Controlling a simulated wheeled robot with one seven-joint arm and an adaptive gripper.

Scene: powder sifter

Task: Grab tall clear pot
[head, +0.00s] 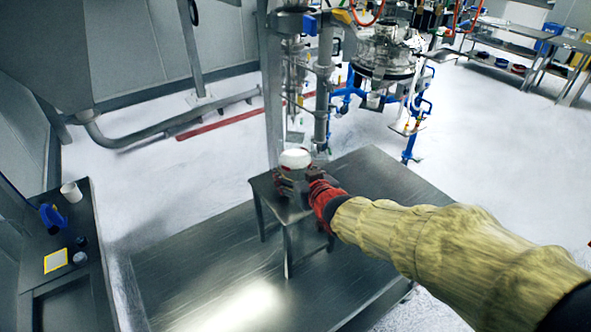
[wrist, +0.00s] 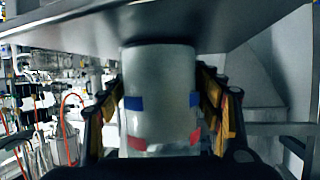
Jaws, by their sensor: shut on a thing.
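A pale, cylindrical pot (head: 295,159) shows its round white top at the small metal stand. The wrist view shows the pot (wrist: 158,85) as a tall, greyish, translucent-looking cylinder between my fingers, with blue and red patches near its sides. My gripper (head: 296,182) is shut around the pot's sides, with a finger on each side in the wrist view (wrist: 160,115). The pot's far end meets or nearly meets a grey flat surface in the wrist view. I cannot tell whether it touches the stand. My gripper hides the pot's lower part in the head view.
The small stand (head: 262,192) rises from a wide dark metal platform (head: 190,262). A side bench (head: 75,215) at left holds a white cup (head: 71,192) and a blue item (head: 52,215). Steel process equipment (head: 385,55) stands behind. Pale floor is open at left.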

